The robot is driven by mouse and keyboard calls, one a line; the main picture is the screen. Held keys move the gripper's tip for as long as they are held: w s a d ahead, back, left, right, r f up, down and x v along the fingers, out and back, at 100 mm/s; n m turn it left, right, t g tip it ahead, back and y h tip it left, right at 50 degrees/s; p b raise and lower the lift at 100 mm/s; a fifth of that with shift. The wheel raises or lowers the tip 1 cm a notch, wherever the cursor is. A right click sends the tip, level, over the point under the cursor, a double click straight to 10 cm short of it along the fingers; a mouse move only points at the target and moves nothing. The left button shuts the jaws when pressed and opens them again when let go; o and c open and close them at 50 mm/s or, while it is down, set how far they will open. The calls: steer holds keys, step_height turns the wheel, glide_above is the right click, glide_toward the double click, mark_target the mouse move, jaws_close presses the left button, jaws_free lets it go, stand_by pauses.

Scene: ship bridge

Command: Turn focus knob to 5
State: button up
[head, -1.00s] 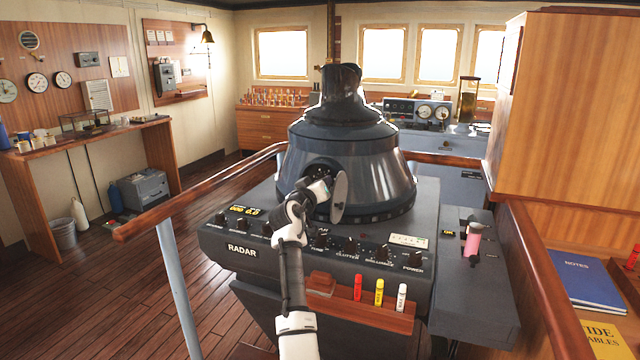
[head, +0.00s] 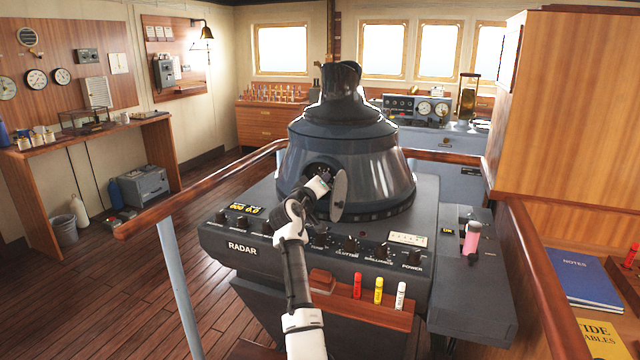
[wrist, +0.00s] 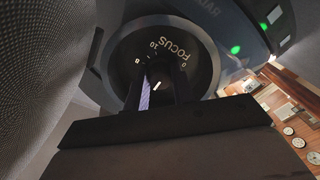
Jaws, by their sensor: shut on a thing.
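The focus knob (wrist: 157,76) is dark and sits in a round recess marked FOCUS (wrist: 174,51) in the wrist view. A short white mark shows between my fingers; the scale numbers are small and partly covered, so I cannot read the setting. My gripper (wrist: 158,92) is shut on the knob, one finger on each side. In the head view my gripper (head: 327,180) reaches into the opening on the front of the dark radar housing (head: 376,170). The knob is hidden there.
A round open cover (head: 340,195) stands just right of my gripper. Below are the RADAR panel's small knobs (head: 379,251) and a wooden tray with red, yellow and white markers (head: 379,290). A wooden handrail (head: 200,192) runs along the left.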

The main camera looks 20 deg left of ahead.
steer(key=o, duration=1)
steer(key=s+b, duration=0.4)
steer(key=s, duration=1)
steer(key=shift+a, duration=0.25)
steer(key=shift+w, duration=0.1)
